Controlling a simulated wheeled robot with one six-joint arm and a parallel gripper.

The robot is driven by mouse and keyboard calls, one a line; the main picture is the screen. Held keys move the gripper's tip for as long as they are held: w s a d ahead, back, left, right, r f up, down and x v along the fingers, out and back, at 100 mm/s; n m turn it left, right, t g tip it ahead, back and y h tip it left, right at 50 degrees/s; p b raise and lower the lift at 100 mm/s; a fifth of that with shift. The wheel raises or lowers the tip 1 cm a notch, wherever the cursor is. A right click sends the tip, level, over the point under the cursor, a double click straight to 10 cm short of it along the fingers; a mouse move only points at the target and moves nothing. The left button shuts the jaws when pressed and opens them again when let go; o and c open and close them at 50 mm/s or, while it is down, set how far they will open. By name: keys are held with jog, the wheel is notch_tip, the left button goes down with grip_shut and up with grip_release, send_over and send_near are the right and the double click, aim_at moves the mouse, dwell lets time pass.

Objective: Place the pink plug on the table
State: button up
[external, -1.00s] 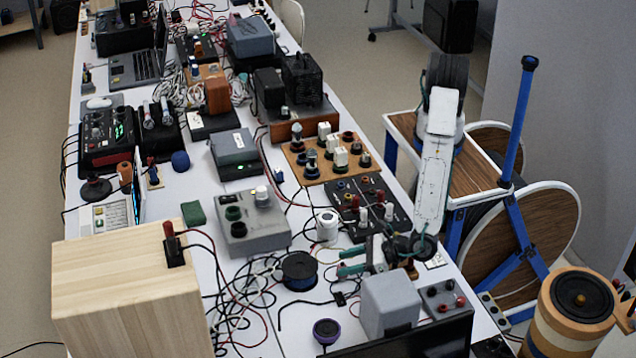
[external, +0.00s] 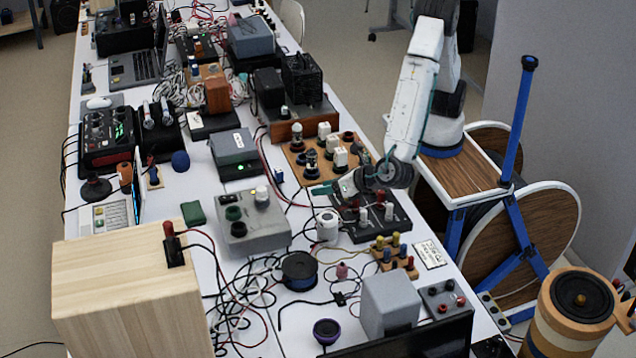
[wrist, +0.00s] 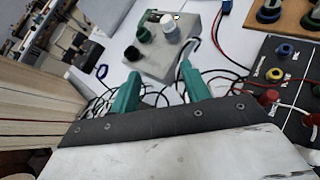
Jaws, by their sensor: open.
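The small pink plug (external: 341,271) stands on the white table (external: 290,318) in the external view, among black cables, right of a dark round spool. It looks upright and nothing holds it. It does not show in the wrist view. My gripper (external: 324,189) is above the table, farther back than the plug and apart from it, near the black socket panel. In the wrist view my gripper (wrist: 160,88) shows two teal fingers spread apart with nothing between them.
A grey box with knobs (external: 247,232) lies left of my gripper; it also shows in the wrist view (wrist: 150,62). Around the plug are the spool (external: 299,270), a wooden block with coloured posts (external: 394,257) and a plain grey block (external: 388,302). Loose cables crowd the table.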

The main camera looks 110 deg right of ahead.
jog(key=s+d+r+m+g+y, duration=0.1)
jog(key=s+d+r+m+g, duration=0.45)
jog(key=d, duration=0.55)
jog(key=s+d+r+m+g, duration=0.2)
jog(key=s+d+r+m, duration=0.5)
jog(key=d, duration=0.4)
jog(key=s+d+m+y, duration=0.2)
jog(key=s+m, duration=0.4)
jog(key=s, duration=0.3)
jog(key=s+d+m+y, duration=0.2)
jog(key=s+m+y, duration=0.3)
jog(key=s, duration=0.4)
jog(key=shift+r+m, duration=0.4)
jog(key=shift+m, duration=0.05)
